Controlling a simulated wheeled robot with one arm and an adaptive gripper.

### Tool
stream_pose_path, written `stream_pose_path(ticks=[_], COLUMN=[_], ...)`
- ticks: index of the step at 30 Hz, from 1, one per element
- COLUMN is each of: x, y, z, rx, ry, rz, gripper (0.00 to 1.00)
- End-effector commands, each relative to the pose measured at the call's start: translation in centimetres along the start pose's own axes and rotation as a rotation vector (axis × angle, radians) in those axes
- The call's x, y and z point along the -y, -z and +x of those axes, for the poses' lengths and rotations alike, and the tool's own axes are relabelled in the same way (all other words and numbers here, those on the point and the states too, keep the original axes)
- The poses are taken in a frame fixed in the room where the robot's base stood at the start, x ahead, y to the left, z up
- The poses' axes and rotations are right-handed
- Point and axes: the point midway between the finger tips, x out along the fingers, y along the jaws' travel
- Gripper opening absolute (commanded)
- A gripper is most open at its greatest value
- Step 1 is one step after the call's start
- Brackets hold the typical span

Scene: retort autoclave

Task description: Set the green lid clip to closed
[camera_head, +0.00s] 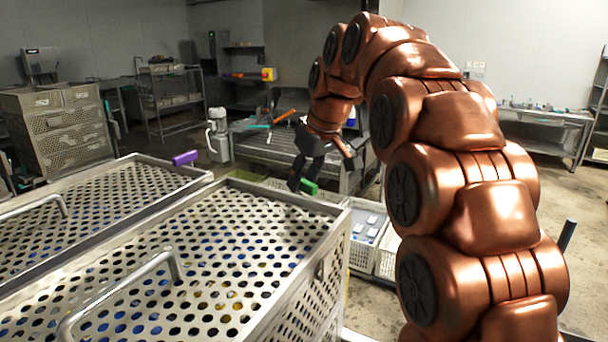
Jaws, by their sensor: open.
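The green lid clip (309,187) sits at the far right corner of the near perforated metal basket lid (215,242). My copper arm reaches in from the right, and my gripper (322,178) hangs over that corner. Its dark fingers are open, one just left of the clip and partly in front of it, the other to the right. I cannot tell whether a finger touches the clip. A purple clip (185,158) stands on the far edge of the other basket's lid (100,205) at the left.
A bent metal handle (125,290) rises from the near lid. White crates (368,232) with packs stand low behind the basket. A metal table (280,145) with tools is beyond. Stacked perforated baskets (62,125) stand at the left. Open floor lies to the right.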

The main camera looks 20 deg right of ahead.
Motion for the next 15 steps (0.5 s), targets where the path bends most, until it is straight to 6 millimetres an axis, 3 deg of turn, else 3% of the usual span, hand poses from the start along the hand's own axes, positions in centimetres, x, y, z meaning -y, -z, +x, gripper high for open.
stream_pose_path(ticks=[11,15], x=[0.01,0.01], y=[-0.02,-0.02], z=[0.19,0.19], rx=[-0.001,-0.001], ry=[-0.001,-0.001], rz=[0.0,-0.001], gripper=[0.42,0.27])
